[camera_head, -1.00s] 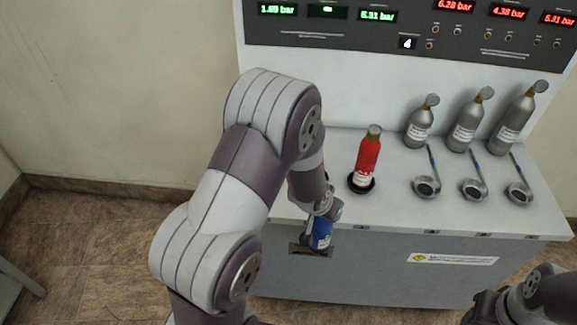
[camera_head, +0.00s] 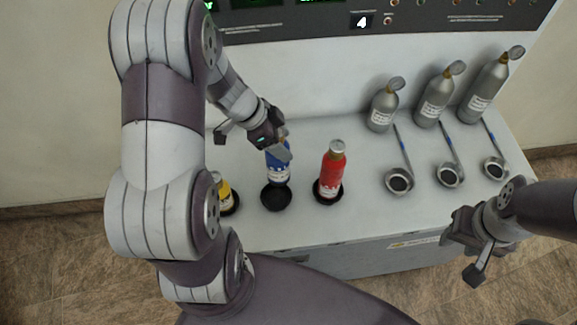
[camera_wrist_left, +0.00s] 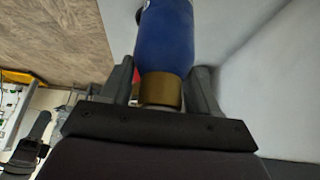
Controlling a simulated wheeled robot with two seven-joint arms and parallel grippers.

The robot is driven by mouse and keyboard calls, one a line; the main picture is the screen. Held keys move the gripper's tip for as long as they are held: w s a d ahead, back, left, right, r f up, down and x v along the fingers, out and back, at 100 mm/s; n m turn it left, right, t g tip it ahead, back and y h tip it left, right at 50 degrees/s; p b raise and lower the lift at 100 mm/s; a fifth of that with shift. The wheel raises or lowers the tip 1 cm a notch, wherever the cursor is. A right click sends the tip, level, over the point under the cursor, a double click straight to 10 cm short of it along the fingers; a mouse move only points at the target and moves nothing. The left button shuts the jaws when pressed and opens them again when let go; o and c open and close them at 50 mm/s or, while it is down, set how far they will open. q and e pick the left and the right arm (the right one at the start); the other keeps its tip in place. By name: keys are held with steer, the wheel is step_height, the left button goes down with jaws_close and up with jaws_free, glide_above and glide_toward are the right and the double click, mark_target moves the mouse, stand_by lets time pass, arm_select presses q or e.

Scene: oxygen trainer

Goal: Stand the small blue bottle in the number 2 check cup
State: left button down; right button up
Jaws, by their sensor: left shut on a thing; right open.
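The small blue bottle (camera_head: 279,168) is upright in my left gripper (camera_head: 272,146), which is shut on its top end. In the left wrist view the fingers (camera_wrist_left: 160,88) sit either side of the bottle's brass neck (camera_wrist_left: 161,90), with the blue body (camera_wrist_left: 165,40) beyond. In the head view the bottle's white-labelled lower end is at the back of an empty-looking black cup (camera_head: 276,199), between the yellow and red bottles. I cannot tell whether it touches the cup. No number is readable on the cup. My right gripper (camera_head: 465,252) is open and empty at the right.
A yellow bottle (camera_head: 222,190) and a red bottle (camera_head: 333,168) stand in black cups on either side, close by. Grey bottles (camera_head: 436,98) and ladle-like cups (camera_head: 398,181) stand to the right on the bench. The panel wall (camera_head: 300,60) rises behind.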

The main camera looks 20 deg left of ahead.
mark_target(272, 166)
arm_select(q)
steer(key=f, duration=0.3)
steer(key=s+f+b, duration=0.1)
steer(key=f, duration=0.1)
steer(key=s+f, duration=0.1)
steer(key=f, duration=0.2)
steer(key=shift+d+f, duration=0.25)
steer(key=shift+f, duration=0.05)
steer(key=shift+a+f, duration=0.1)
steer(key=shift+a, duration=0.05)
steer(key=shift+s+r, duration=0.2)
steer(key=shift+s, duration=0.1)
steer(key=shift+s+f, duration=0.1)
steer(key=c, duration=0.7)
jaws_free()
steer(key=shift+f, duration=0.1)
steer(key=o, duration=0.4)
steer(key=shift+w, duration=0.2)
arm_select(e)
steer(key=shift+s+d+f, duration=0.2)
steer(key=shift+s+f, duration=0.4)
steer(key=shift+s, duration=0.35)
steer(key=shift+s, duration=0.1)
